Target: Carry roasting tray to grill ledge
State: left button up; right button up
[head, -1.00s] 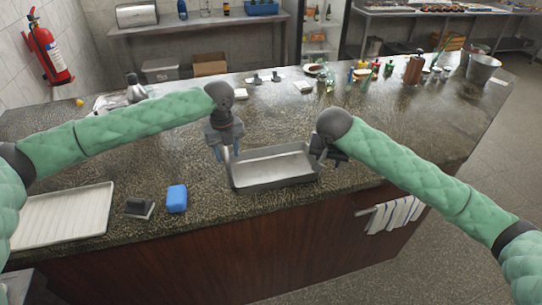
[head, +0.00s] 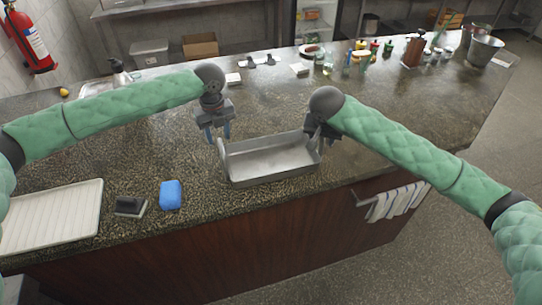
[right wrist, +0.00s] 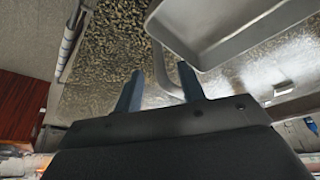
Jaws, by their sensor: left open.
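The grey metal roasting tray (head: 268,174) sits near the front edge of the dark stone counter, with a wire handle at each end. My left gripper (head: 219,137) is open just above and beside the tray's left end. I cannot tell whether the left handle lies between its fingers. My right gripper (head: 318,147) is at the tray's right end, partly hidden behind its own arm. In the right wrist view its fingers (right wrist: 160,75) are apart, with the tray's handle (right wrist: 160,62) near the right fingertip. The grill ledge cannot be made out.
A white ribbed tray (head: 52,217), a dark block (head: 130,206) and a blue sponge (head: 171,195) lie along the front left of the counter (head: 270,105). Bottles and small items stand at the back right, beside a metal bucket (head: 484,50). A striped towel (head: 395,203) hangs in front.

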aim_at(322, 143)
pick_arm(q)
jog(key=shift+f, duration=2.8)
pick_arm(e)
jog(key=shift+x, duration=2.75)
pick_arm(q)
jog(key=shift+s, duration=0.1)
jog(key=shift+c, duration=0.2)
pick_arm(e)
jog(key=shift+s, duration=0.1)
jog(key=shift+c, duration=0.2)
pick_arm(q)
grip_shut()
pick_arm(e)
grip_shut()
